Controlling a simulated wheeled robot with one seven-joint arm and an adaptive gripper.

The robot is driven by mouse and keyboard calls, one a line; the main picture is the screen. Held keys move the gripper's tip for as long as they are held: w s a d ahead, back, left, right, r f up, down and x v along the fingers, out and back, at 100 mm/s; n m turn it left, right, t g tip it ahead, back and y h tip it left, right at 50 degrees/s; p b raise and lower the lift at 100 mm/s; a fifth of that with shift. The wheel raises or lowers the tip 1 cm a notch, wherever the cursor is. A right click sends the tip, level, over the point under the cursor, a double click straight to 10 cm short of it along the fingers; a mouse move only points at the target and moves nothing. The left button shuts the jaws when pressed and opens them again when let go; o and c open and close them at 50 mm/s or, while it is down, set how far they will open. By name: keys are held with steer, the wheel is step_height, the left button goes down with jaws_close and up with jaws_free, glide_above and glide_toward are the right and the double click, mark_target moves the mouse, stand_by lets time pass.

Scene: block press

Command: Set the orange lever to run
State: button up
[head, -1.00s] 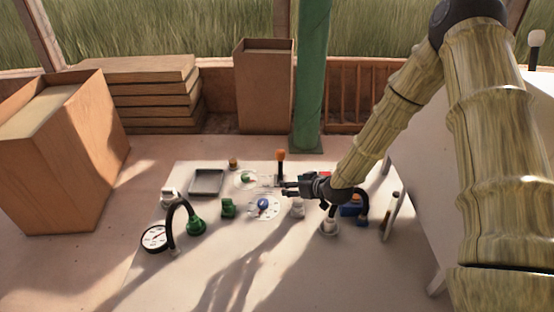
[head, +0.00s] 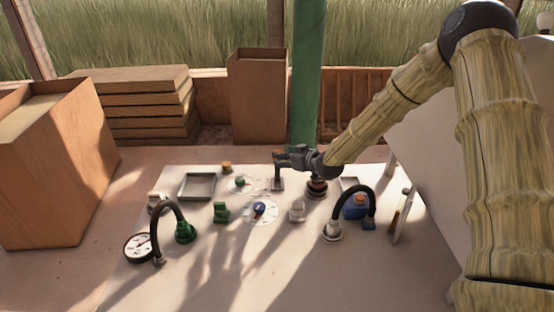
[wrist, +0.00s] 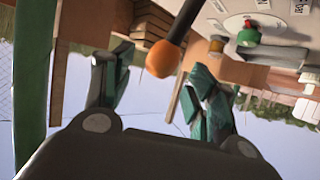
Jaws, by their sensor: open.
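The orange lever has a round orange knob (wrist: 162,59) on a dark rod, seen close up in the wrist view. In the head view its upright dark stem (head: 278,173) stands at the back of the white panel, and its knob is largely hidden by my gripper (head: 281,156). My gripper is open, its two green fingers (wrist: 157,90) on either side of the knob in the wrist view. I cannot tell whether the fingers touch the knob. No run label is readable.
A grey tray (head: 197,187), a green knob on a dial (head: 240,182) and a blue knob (head: 259,208) are left of or in front of the lever. A dark round fitting (head: 316,188) is at its right. A green post (head: 305,80) rises behind.

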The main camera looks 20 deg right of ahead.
steer(key=shift+b+x, duration=0.95)
steer(key=shift+x, duration=1.85)
steer(key=shift+a, duration=0.1)
jaws_close()
